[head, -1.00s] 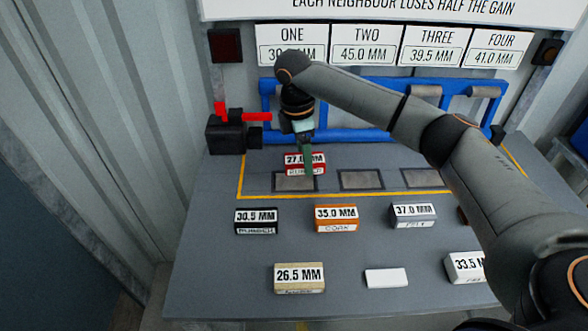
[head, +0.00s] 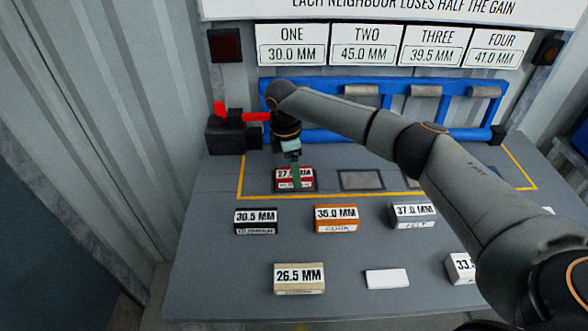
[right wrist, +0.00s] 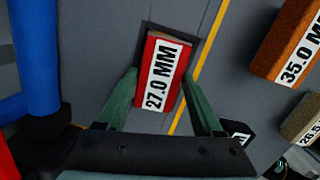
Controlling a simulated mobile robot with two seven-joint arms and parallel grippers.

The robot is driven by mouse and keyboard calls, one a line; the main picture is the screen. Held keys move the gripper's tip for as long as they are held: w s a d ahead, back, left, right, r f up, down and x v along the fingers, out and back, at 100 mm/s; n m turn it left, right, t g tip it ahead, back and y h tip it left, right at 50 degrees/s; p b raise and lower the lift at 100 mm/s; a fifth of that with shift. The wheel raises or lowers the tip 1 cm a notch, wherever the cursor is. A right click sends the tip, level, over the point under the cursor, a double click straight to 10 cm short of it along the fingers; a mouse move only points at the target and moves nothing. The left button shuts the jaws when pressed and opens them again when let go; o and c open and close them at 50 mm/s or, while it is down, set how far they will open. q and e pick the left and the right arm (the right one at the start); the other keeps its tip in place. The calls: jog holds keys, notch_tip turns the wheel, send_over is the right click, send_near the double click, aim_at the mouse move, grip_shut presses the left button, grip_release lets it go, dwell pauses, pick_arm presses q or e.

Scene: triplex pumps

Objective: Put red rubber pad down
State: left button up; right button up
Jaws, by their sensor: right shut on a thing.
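The red rubber pad (head: 294,186), labelled 27.0 MM, is at the leftmost framed slot inside the yellow line and covers most of it. My right gripper (head: 295,169) comes from above and is shut on the pad. In the right wrist view the green fingers of the right gripper (right wrist: 159,78) lie along both sides of the red pad (right wrist: 150,110). The slot's dark rim (right wrist: 203,50) shows around the pad's far end. I cannot tell whether the pad's underside touches the slot. My left gripper is not in view.
Black (head: 255,222), orange cork (head: 336,225) and grey (head: 412,223) blocks stand in front of the yellow line. A cream block (head: 299,287) and a white plate (head: 386,278) lie nearer. An empty slot (head: 361,180) is to the right. A blue frame (head: 320,136) stands behind.

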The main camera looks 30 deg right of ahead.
aim_at(288, 174)
jog(key=o, duration=1.5)
jog(key=shift+f, duration=0.1)
jog(key=shift+o, duration=0.2)
notch_tip(288, 174, up, 12)
jog(key=a, duration=0.1)
jog(key=shift+w+a, duration=0.2)
jog(key=shift+w, duration=0.05)
